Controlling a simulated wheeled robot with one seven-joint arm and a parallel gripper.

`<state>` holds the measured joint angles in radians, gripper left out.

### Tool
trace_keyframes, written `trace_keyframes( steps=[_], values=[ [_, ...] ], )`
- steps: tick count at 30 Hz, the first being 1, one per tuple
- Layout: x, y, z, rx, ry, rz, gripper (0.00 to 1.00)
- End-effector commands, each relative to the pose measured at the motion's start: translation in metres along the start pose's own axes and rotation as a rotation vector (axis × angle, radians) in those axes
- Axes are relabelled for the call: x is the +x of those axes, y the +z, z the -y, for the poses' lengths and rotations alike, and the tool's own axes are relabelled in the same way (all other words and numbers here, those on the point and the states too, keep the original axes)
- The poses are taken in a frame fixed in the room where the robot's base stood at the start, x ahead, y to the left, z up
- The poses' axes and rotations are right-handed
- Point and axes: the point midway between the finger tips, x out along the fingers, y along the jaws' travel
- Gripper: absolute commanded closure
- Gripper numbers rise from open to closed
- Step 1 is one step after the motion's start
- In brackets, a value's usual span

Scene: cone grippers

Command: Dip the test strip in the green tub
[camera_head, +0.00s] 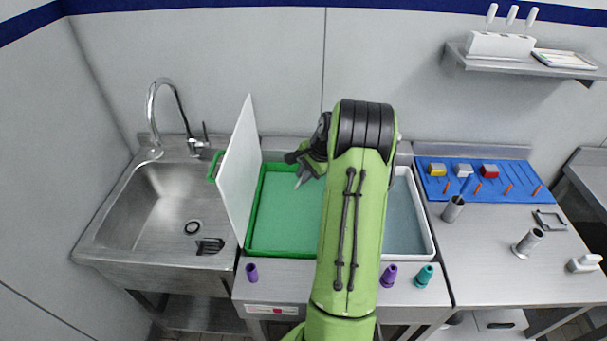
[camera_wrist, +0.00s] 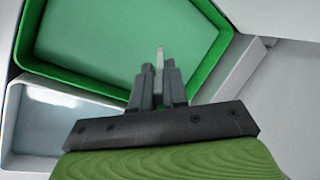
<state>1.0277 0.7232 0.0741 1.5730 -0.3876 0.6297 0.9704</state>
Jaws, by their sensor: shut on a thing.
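The green tub (camera_head: 251,236) stands in the counter right of the sink and holds a pale green liquid. It also shows in the wrist view (camera_wrist: 205,75). My gripper (camera_wrist: 158,85) is shut on the test strip (camera_wrist: 159,57), a thin grey piece whose tip sticks out past the fingers. In the head view my gripper (camera_head: 301,174) is over the back right part of the green tub, with the strip pointing down and left. I cannot tell whether the strip's tip touches the liquid. My arm hides the tub's right side.
A white upright panel (camera_head: 240,165) stands along the tub's left side, beside the steel sink (camera_head: 160,205). A white tub (camera_head: 429,240) is to the right. Purple cones (camera_head: 252,272) (camera_head: 389,275) and a teal cone (camera_head: 424,276) stand at the front. A blue board (camera_head: 455,190) lies farther right.

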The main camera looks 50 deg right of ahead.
Motion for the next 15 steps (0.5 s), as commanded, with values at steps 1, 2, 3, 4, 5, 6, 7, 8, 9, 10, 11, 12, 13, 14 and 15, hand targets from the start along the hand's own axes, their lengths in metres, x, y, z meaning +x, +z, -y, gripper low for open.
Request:
trace_keyframes(
  steps=[1,2,3,4,5,6,7,8,9,10,11,12,13,14,15],
  values=[
    [0.008,-0.001,-0.004,0.0,0.001,0.001,1.0],
    [0.011,-0.001,-0.005,0.0,0.001,0.001,1.0],
    [0.016,-0.001,-0.007,0.0,0.001,0.001,1.0],
    [0.019,-0.002,-0.008,0.0,0.001,0.001,1.0],
    [0.023,-0.002,-0.009,-0.001,0.001,0.001,1.0],
    [0.027,-0.002,-0.011,-0.001,0.001,0.001,1.0],
    [0.031,-0.003,-0.013,-0.001,0.001,0.001,1.0],
    [0.034,-0.003,-0.014,-0.001,0.001,0.001,1.0],
    [0.038,-0.004,-0.016,-0.001,0.001,0.001,1.0],
    [0.041,-0.004,-0.017,-0.001,0.002,0.001,1.0],
    [0.044,-0.004,-0.018,-0.001,0.002,0.001,1.0],
    [0.048,-0.004,-0.02,-0.001,0.002,0.002,1.0],
    [0.051,-0.005,-0.021,-0.001,0.002,0.002,1.0],
    [0.054,-0.005,-0.022,-0.001,0.002,0.003,1.0],
    [0.058,-0.005,-0.024,0.0,0.002,0.002,1.0]
  ],
)
